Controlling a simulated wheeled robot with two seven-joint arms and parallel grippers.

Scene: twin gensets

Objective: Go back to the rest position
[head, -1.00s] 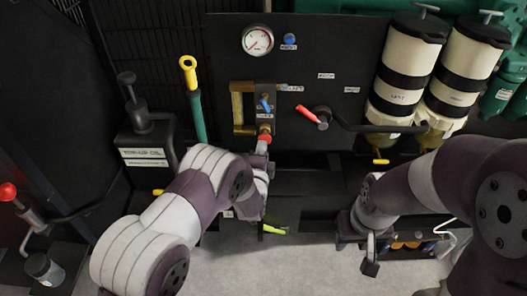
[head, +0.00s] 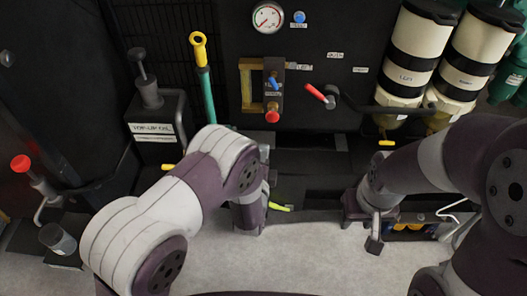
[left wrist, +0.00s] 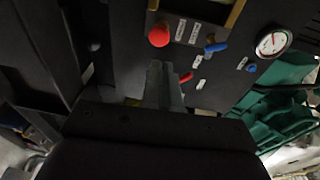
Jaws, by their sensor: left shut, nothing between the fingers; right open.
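My left gripper (head: 249,222) hangs low in front of the dark panel, below the red knob (head: 272,115) and apart from it. In the left wrist view its two fingers (left wrist: 163,85) are together and hold nothing. The same red knob (left wrist: 159,36) shows above the fingertips there. My right gripper (head: 364,230) is at the right over the grey floor, with its fingers apart and nothing seen between them. Its arm covers part of what lies behind it.
The panel carries a gauge (head: 268,17), a blue button (head: 299,17) and a red-handled lever (head: 318,95). Filter canisters (head: 408,62) stand at right. A yellow-topped green handle (head: 204,75), an oil can (head: 152,115) and a red-knobbed lever (head: 24,165) stand at left. Grey floor in front is clear.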

